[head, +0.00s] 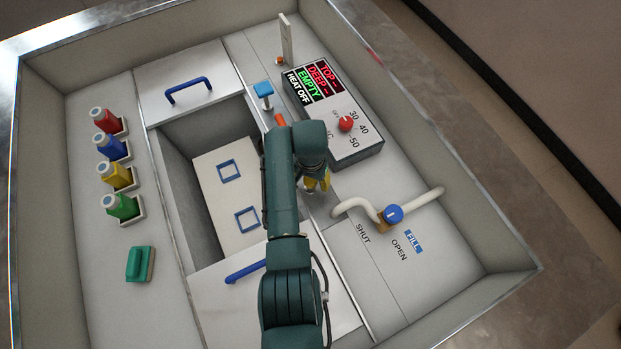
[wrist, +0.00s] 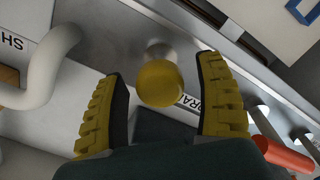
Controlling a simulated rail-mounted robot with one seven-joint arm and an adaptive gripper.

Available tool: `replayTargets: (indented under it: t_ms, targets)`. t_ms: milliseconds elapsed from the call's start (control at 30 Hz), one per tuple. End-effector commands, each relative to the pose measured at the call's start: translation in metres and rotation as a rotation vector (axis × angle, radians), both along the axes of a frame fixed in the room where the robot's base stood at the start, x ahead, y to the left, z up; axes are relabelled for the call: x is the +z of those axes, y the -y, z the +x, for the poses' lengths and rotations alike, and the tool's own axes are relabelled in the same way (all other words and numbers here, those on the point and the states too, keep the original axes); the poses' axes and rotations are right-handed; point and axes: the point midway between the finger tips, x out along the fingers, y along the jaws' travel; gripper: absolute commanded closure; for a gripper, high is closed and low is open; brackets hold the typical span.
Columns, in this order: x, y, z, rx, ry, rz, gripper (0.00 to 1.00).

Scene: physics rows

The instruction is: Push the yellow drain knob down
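The yellow drain knob (wrist: 160,83) shows in the wrist view as a round yellow cap on a pale metal stem. It stands between the two yellow ribbed fingers of my gripper (wrist: 163,72), with a visible gap on each side. The fingers are open and hold nothing. In the head view my gripper (head: 317,182) is over the strip just right of the basin, and I cannot make the knob out from the fingers and arm there. How far the fingertips are above the strip is hard to tell. Partly covered lettering lies beside the knob.
A red handle (wrist: 285,157) is close to the right finger in the wrist view. A bent pale pipe (head: 432,200) with a blue valve knob (head: 393,214) lies right of my gripper. A control panel (head: 358,155) with a red dial (head: 345,124) stands behind it.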

Motion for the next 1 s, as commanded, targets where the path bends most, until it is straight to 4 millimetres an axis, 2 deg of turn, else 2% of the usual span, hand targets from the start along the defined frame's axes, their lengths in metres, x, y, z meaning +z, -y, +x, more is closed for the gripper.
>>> replayTargets:
  t_ms: [167, 267, 500, 700, 1000]
  targets:
    - [0.004, 0.000, 0.001, 0.000, 0.002, -0.001, 0.29]
    - [0.016, 0.000, 0.002, 0.000, 0.004, 0.000, 0.29]
    - [0.075, 0.000, 0.002, 0.000, 0.006, 0.000, 0.29]
    - [0.112, 0.000, 0.001, 0.000, 0.002, 0.000, 0.29]
    - [0.121, 0.000, 0.000, 0.000, 0.000, 0.000, 0.29]
